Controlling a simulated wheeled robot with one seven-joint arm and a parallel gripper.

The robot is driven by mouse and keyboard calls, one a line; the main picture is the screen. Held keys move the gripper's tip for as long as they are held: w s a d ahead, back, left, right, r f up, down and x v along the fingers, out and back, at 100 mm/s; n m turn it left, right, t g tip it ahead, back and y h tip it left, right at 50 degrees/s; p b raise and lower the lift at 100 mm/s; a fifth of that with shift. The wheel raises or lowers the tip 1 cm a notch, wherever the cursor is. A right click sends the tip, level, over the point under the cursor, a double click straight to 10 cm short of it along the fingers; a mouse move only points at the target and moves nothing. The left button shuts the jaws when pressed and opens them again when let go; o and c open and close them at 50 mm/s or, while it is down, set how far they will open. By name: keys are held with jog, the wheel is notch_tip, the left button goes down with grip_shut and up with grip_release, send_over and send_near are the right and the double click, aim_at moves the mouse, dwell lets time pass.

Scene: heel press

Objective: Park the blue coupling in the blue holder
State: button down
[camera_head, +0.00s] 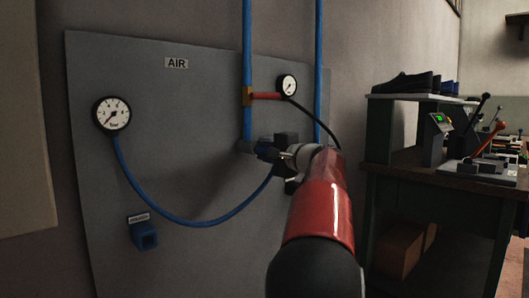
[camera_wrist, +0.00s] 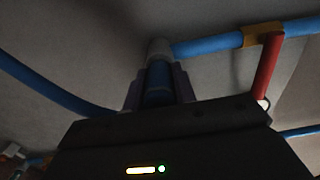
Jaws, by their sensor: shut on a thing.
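The blue coupling (camera_head: 263,150) is at the lower end of the left blue pipe, between the fingers of my gripper (camera_head: 270,151). In the wrist view my gripper (camera_wrist: 158,92) is shut around the coupling (camera_wrist: 158,78), one finger on each side. A grey collar (camera_wrist: 160,48) sits at its far end, against the pipe; I cannot tell whether the two are joined. A blue hose (camera_head: 195,223) hangs in a loop from the left gauge to the coupling. The blue holder (camera_head: 145,236) is low on the panel's left and looks empty. My arm hides the panel's lower right.
A second blue pipe (camera_head: 318,70) runs down behind my wrist. A bench (camera_head: 440,190) with presses and shoes stands at right.

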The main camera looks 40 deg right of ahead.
jog(key=s+b, duration=0.2)
jog(key=s, duration=0.4)
jog(key=shift+d, duration=0.25)
dwell(0.7)
jog(key=shift+s, duration=0.1)
jog(key=s+a+f+b, duration=0.1)
jog(key=a+f+b, duration=0.4)
jog(key=a, duration=0.5)
jog(key=a+f+b, duration=0.4)
jog(key=a+f, duration=0.3)
jog(key=a, duration=0.4)
jog(key=s+a+f+b, duration=0.1)
jog(key=a+f+b, duration=0.4)
jog(key=a, duration=0.6)
jog(key=shift+s+f+b, duration=0.35)
jog(key=shift+f, duration=0.15)
dwell(1.5)
jog(key=shift+w, duration=0.15)
jog(key=shift+w+a, duration=0.15)
jog(key=shift+w, duration=2.2)
